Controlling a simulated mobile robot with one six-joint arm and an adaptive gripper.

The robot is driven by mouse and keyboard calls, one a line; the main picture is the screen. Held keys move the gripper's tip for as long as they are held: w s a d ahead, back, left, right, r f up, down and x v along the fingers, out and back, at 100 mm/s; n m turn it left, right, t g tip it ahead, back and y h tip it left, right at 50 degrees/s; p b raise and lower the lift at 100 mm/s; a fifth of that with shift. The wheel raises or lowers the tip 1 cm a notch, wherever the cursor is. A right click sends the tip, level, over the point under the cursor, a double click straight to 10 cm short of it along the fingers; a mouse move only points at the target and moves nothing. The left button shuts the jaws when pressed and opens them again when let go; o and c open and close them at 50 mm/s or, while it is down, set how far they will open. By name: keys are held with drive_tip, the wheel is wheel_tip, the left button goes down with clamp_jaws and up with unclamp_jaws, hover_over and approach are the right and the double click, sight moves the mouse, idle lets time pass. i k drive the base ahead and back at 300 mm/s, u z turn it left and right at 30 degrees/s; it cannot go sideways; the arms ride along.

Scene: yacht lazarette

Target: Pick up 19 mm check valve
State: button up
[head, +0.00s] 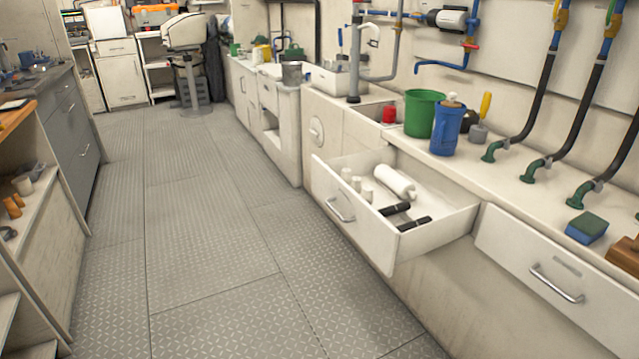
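An open white drawer (336,207) juts out from the right-hand counter. In it lie a larger white cylinder (394,181), several small white cylindrical pieces (356,184) and two dark, rod-like pieces, one (395,209) nearer the middle and one (414,223) near the right front corner. I cannot tell from this view which thing, if any, is the 19 mm check valve. My gripper is not in view.
Black hoses (529,95) rise behind. The floor aisle (200,210) is clear.

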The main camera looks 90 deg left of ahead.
sight(345, 176)
drive_tip(key=u, duration=2.05)
drive_tip(key=i, duration=1.05)
drive_tip(key=u, duration=0.05)
